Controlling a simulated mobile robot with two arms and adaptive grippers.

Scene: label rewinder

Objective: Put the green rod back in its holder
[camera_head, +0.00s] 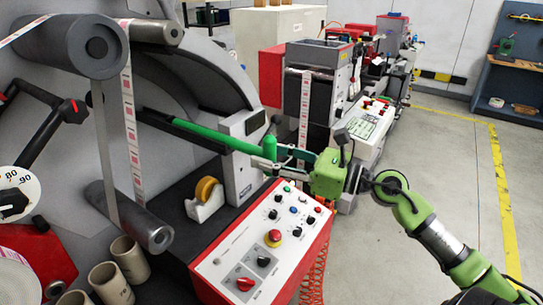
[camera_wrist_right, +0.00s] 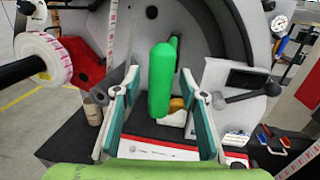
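The green rod (camera_head: 215,136) runs out from the machine in the head view, with an upright green end piece (camera_head: 270,147) at its near end. A dark length (camera_head: 152,117) continues from it toward the machine. In the right wrist view the green end piece (camera_wrist_right: 161,80) stands upright between the fingers. My right gripper (camera_head: 284,153) is at this end; in the wrist view its fingers (camera_wrist_right: 160,95) are spread, with gaps visible on both sides of the green piece. I cannot make out the holder for certain. My left gripper is not in view.
A red and white control panel (camera_head: 268,237) lies below the rod, with a tape dispenser (camera_head: 206,199) beside it. A label web (camera_head: 131,130) runs down past steel rollers (camera_head: 154,232) at left. Another machine (camera_head: 318,85) stands behind. Open floor (camera_head: 440,150) lies to the right.

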